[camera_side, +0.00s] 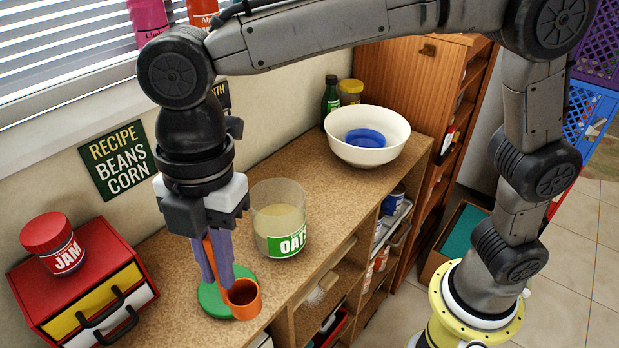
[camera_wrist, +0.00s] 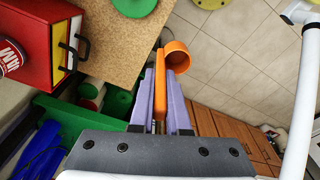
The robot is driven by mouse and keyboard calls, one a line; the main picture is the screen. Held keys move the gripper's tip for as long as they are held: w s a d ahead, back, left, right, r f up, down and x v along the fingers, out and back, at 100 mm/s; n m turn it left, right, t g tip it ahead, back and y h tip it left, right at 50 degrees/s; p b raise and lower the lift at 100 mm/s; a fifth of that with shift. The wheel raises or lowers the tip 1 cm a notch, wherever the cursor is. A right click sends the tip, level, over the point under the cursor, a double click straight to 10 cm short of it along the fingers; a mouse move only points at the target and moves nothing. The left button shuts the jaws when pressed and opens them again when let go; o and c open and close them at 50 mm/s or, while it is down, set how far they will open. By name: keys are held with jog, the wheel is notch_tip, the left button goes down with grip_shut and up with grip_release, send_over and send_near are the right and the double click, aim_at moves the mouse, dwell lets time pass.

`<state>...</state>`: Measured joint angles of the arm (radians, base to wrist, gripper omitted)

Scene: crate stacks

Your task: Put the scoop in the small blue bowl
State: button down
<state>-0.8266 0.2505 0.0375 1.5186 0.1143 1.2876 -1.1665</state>
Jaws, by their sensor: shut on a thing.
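My gripper (camera_side: 214,278), with purple fingers, is shut on the handle of an orange scoop (camera_side: 243,300). The scoop hangs with its cup low. In the wrist view the scoop (camera_wrist: 178,57) shows just past the fingertips, with its handle between the fingers (camera_wrist: 160,85), and the floor shows behind it. The small blue bowl (camera_side: 366,138) sits inside a larger white bowl (camera_side: 367,154) at the far end of the counter. It lies well to the right of my gripper in the side view and is not in the wrist view.
A clear oats jar (camera_side: 279,220) stands on the counter between my gripper and the white bowl. A green disc (camera_side: 211,302) lies on the counter. A red drawer box (camera_side: 85,280) with a jam jar (camera_side: 52,244) is at left. A dark bottle (camera_side: 330,100) stands behind the bowls.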

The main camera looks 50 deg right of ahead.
aim_at(205, 240)
notch_tip(205, 240, up, 7)
jog(key=shift+f, duration=0.15)
jog(key=w+d+m+t, duration=0.1)
jog(key=w+d+m, duration=0.35)
jog(key=d, duration=0.75)
jog(key=w+d+m, duration=0.4)
jog(key=w+d, duration=0.2)
jog(key=d, duration=0.5)
jog(key=s+d+m+t, duration=0.1)
jog(key=s+d+m, duration=0.4)
jog(key=d, duration=0.8)
jog(key=s+d+m, duration=0.4)
jog(key=d+m, duration=0.1)
jog(key=d, duration=0.8)
jog(key=shift+h, duration=0.4)
jog(key=shift+w+d+f, duration=1.35)
jog(key=shift+w+f, duration=0.55)
jog(key=shift+f, duration=1.15)
jog(key=shift+w+d+f, duration=1.35)
jog(key=shift+w+f, duration=0.55)
jog(key=shift+f, duration=1.2)
jog(key=shift+w+d+f, duration=1.35)
jog(key=shift+w+f, duration=0.55)
jog(key=shift+f, duration=1.15)
